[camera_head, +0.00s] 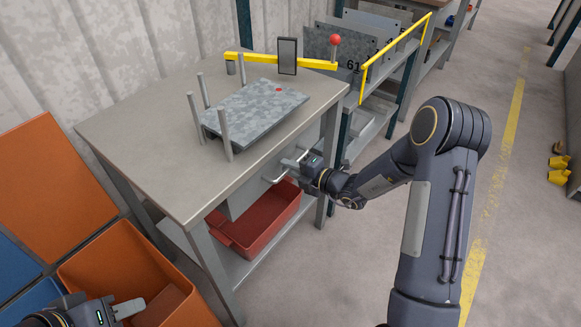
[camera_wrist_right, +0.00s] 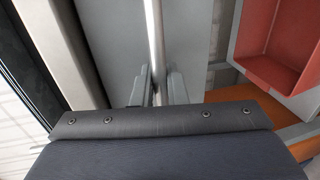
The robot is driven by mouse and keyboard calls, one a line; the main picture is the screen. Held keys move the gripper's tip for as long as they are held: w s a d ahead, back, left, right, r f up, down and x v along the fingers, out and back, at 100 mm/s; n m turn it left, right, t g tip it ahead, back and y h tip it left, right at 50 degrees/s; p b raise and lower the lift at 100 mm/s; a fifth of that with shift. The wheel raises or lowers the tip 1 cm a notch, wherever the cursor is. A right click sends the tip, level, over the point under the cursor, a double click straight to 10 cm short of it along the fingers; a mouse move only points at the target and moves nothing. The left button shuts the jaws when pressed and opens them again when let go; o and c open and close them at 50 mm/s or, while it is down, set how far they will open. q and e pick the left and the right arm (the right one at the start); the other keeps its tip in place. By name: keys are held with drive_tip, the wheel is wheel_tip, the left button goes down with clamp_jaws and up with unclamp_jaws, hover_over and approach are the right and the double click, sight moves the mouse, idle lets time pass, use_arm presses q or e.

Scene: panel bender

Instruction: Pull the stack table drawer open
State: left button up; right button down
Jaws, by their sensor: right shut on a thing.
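The stack table (camera_head: 145,140) is grey with a flat top. Its grey drawer (camera_head: 248,197) sits under the top on the side facing me; how far it is open I cannot tell. My right gripper (camera_head: 292,164) is at the drawer handle (camera_head: 274,180), a thin metal bar. In the right wrist view the handle (camera_wrist_right: 154,35) runs between the two fingers (camera_wrist_right: 158,88), which are shut on it. My left gripper (camera_head: 128,308) is low at the left, over the orange bin and away from the drawer; its opening is not clear.
A stack of metal sheets (camera_head: 255,108) lies between upright pins on the table. A red bin (camera_head: 255,230) stands on the lower shelf, also in the right wrist view (camera_wrist_right: 275,70). An orange bin (camera_head: 85,265) is at the left. The floor (camera_head: 345,275) in front of the table is clear.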

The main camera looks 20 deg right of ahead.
drive_tip(key=f+p+v, duration=0.2)
drive_tip(key=v, duration=1.1)
drive_tip(key=s+f+p+v, duration=0.1)
drive_tip(key=f+p+v, duration=0.2)
drive_tip(key=v, duration=1)
drive_tip(key=shift+d+f+p, duration=0.3)
drive_tip(key=shift+d+p, duration=0.05)
drive_tip(key=shift+d, duration=0.05)
drive_tip(key=c, duration=1.5)
unclamp_jaws()
drive_tip(key=shift+c, duration=0.2)
drive_tip(key=v, duration=0.8)
